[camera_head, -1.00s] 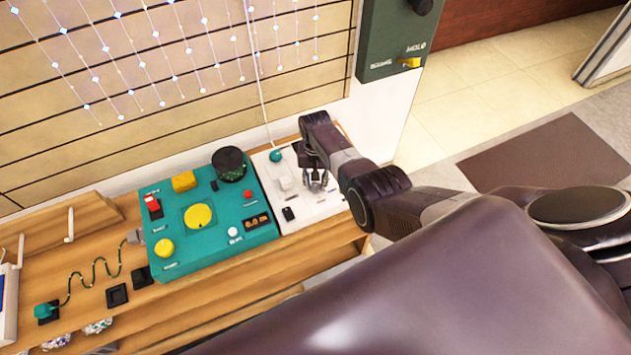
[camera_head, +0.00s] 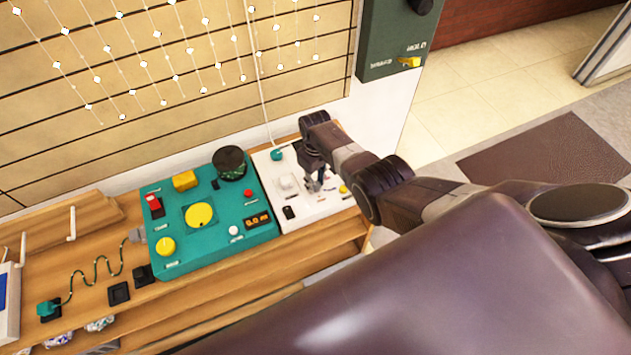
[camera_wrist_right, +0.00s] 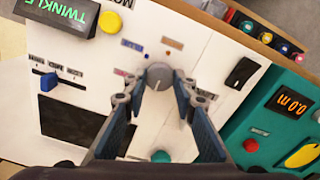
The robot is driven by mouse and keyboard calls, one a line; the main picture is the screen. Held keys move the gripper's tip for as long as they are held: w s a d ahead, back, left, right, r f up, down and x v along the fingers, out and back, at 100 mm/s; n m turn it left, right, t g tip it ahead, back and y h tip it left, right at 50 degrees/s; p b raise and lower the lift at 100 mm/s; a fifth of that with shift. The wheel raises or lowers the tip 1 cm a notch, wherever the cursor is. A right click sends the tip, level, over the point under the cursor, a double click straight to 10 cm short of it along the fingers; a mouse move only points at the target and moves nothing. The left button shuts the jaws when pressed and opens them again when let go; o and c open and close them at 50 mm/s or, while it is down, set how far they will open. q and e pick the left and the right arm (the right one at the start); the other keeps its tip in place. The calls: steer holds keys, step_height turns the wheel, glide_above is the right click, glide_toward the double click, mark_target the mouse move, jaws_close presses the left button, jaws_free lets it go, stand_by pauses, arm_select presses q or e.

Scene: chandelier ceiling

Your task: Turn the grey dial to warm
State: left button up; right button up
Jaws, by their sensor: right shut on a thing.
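In the right wrist view the grey dial (camera_wrist_right: 159,74) stands on a white panel (camera_wrist_right: 215,55), between the two fingertips of my right gripper (camera_wrist_right: 160,90). The gripper is shut on the dial's sides. Small purple and orange-red labels lie beyond the dial, too small to read. In the head view my right gripper (camera_head: 316,181) points down at the white panel (camera_head: 302,217); the dial is hard to make out there. My left gripper is not in view.
A teal box (camera_head: 215,238) with yellow and red controls adjoins the white panel on the left. Strings of lights (camera_head: 140,65) hang on the slatted wall behind. A blue slider (camera_wrist_right: 48,81) and a black switch (camera_wrist_right: 241,72) flank the dial in the right wrist view.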

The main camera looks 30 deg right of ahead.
mark_target(316, 185)
steer(key=shift+s+n, duration=0.1)
steer(key=shift+n, duration=0.4)
steer(key=o, duration=1.2)
steer(key=shift+c, duration=0.2)
steer(key=shift+r, duration=0.1)
steer(key=shift+r, duration=0.4)
step_height(316, 185, up, 11)
